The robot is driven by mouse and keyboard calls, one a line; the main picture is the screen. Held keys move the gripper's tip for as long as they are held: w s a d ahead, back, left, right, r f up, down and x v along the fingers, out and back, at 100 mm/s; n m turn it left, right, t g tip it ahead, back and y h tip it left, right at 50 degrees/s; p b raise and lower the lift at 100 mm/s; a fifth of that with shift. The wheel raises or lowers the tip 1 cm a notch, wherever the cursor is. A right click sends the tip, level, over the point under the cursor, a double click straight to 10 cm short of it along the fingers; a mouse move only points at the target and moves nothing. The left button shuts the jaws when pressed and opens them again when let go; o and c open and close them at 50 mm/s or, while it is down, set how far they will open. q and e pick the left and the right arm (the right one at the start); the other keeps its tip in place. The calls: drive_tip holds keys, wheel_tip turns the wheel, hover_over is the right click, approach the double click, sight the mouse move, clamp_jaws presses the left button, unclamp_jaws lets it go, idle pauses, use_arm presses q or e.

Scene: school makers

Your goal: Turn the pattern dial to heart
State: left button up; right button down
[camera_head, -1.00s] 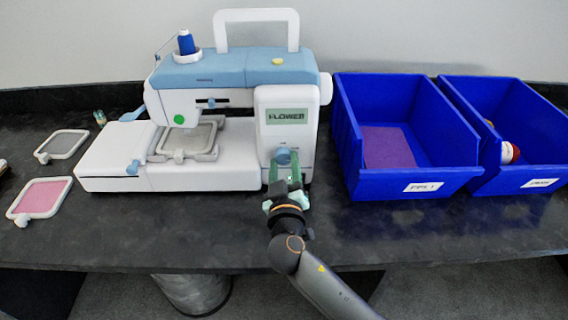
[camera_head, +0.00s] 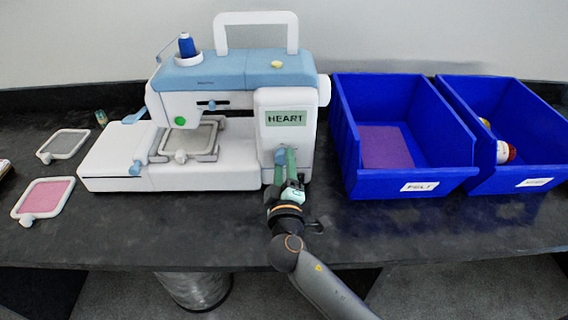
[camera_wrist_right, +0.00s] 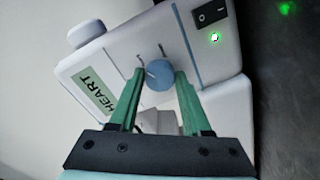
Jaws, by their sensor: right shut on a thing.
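The white and blue embroidery machine (camera_head: 210,120) stands on the dark table. Its small screen (camera_head: 286,118) reads HEART, and the same screen shows in the right wrist view (camera_wrist_right: 95,88). The pattern dial (camera_wrist_right: 158,74) is a blue knob on the machine's front, below the screen. My right gripper (camera_head: 286,158) reaches the dial from the front, its green fingers shut on the dial's two sides. The fingers mostly hide the dial in the head view. My left gripper is not in view.
A hoop with grey fabric (camera_head: 188,138) is mounted on the machine. Two loose hoops, one with pink fabric (camera_head: 45,197), lie at left. Two blue bins (camera_head: 430,185) stand at right, one with purple felt. A power switch (camera_wrist_right: 211,14) sits near the dial.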

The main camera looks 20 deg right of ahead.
drive_tip(key=shift+r, duration=0.1)
drive_tip(key=shift+c, duration=1.8)
unclamp_jaws()
